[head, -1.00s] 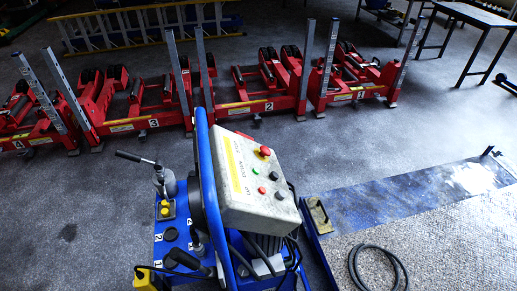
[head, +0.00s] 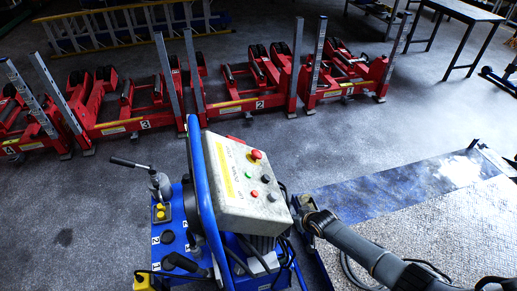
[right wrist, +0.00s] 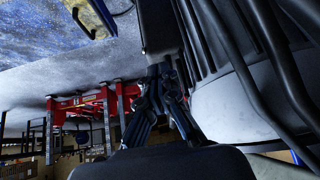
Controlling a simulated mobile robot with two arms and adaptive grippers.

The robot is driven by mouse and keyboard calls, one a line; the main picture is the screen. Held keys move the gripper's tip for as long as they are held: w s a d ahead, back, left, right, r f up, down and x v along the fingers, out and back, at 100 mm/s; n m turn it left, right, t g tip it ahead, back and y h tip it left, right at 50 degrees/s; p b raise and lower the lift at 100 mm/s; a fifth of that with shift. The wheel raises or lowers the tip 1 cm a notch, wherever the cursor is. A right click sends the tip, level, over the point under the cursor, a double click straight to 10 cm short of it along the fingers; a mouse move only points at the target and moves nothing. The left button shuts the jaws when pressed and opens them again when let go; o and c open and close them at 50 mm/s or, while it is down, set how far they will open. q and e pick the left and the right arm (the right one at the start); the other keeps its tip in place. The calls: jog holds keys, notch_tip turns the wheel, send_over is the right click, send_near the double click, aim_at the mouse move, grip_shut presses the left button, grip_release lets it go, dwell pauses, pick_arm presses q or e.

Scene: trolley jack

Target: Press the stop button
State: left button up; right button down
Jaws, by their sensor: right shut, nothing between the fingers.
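A red mushroom-shaped stop button (head: 256,154) stands on the top panel of a grey control box (head: 228,210), near its upper edge. Other small buttons sit lower on the same panel: a red one (head: 254,193), a black one (head: 265,178) and a few more. My right gripper (head: 306,208) is at the right side of the box, below and to the right of the stop button and apart from it. In the right wrist view the dark fingers (right wrist: 158,72) are together and empty, beside black cables. The stop button cannot be made out there. My left gripper is not in view.
The box is mounted on a blue trolley (head: 170,245) with an upright blue frame and a lever at left. Numbered red lifting units (head: 240,105) stand behind. Open floor lies between trolley and lifting units.

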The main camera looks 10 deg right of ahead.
aim_at(257, 154)
jog(key=w+a+r+p, duration=0.1)
jog(key=w+r, duration=0.3)
jog(key=r, duration=0.7)
jog(key=w+a+r+y+p, duration=0.1)
jog(key=w+r, duration=0.3)
jog(key=r, duration=0.8)
jog(key=w+r+t+y+p, duration=0.1)
jog(key=w+r, duration=0.3)
jog(key=r, duration=0.7)
jog(key=shift+w+a+r+n+p, duration=0.3)
jog(key=shift+a+n+p, duration=0.1)
jog(key=shift+p, duration=0.05)
jog(key=shift+t, duration=0.3)
jog(key=shift+a+f+b, duration=0.9)
jog(key=shift+f+b, duration=0.2)
jog(key=shift+f, duration=0.05)
jog(key=shift+a+f+b, duration=0.95)
jog(key=shift+f+b, duration=0.15)
jog(key=shift+f, duration=0.1)
jog(key=shift+a+f+b, duration=0.9)
jog(key=shift+f+b, duration=0.2)
jog(key=shift+f, duration=0.05)
jog(key=shift+a+f, duration=0.1)
